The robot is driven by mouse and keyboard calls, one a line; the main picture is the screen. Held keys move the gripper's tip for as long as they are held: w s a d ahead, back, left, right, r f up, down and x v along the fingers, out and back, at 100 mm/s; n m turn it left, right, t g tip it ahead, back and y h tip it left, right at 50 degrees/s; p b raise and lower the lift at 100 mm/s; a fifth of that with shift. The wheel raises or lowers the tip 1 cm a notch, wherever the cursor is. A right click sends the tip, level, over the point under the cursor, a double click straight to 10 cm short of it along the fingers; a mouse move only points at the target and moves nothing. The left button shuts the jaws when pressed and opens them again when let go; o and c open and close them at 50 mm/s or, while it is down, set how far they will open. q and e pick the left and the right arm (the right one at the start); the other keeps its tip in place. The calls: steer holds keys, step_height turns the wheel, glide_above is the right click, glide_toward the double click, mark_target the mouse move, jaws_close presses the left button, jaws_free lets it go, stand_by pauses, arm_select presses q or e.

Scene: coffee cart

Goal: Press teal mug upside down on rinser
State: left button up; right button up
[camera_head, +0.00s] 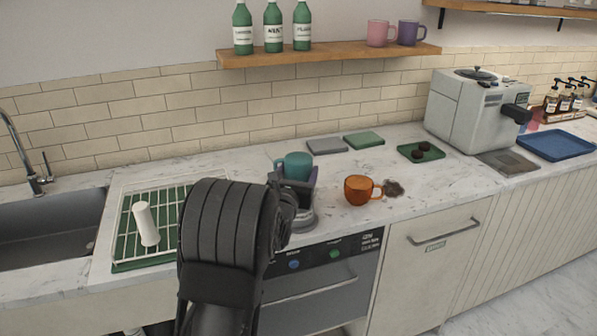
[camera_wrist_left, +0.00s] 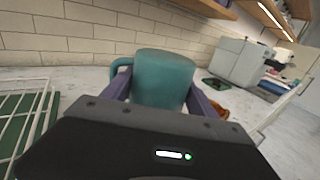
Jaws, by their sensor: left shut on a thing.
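The teal mug (camera_head: 298,164) is at the middle of the counter in the head view, between the purple-grey fingers of my left gripper (camera_head: 294,184). The left wrist view shows the teal mug (camera_wrist_left: 163,80) up close, with a finger on each side and its handle at the left. Its top looks like a closed, flat base, with no opening seen. My left gripper (camera_wrist_left: 160,100) is shut on the mug. A grey round part shows below the gripper in the head view; I cannot tell whether it is the rinser or my wrist. My right gripper is not in view.
A white drying rack (camera_head: 125,228) with a white cylinder (camera_head: 146,224) is at left, next to the sink (camera_head: 45,232). Grey (camera_head: 326,146) and green (camera_head: 364,139) pads lie behind.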

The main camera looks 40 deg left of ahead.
mark_target(299, 157)
arm_select(q)
steer(key=shift+f+b, duration=0.7)
steer(key=shift+f, duration=0.5)
stand_by(2.6)
stand_by(0.8)
step_height(299, 157, up, 3)
steer(key=p, duration=0.3)
steer(key=shift+r, duration=0.15)
step_height(299, 157, up, 4)
steer(key=p, duration=0.3)
stand_by(0.7)
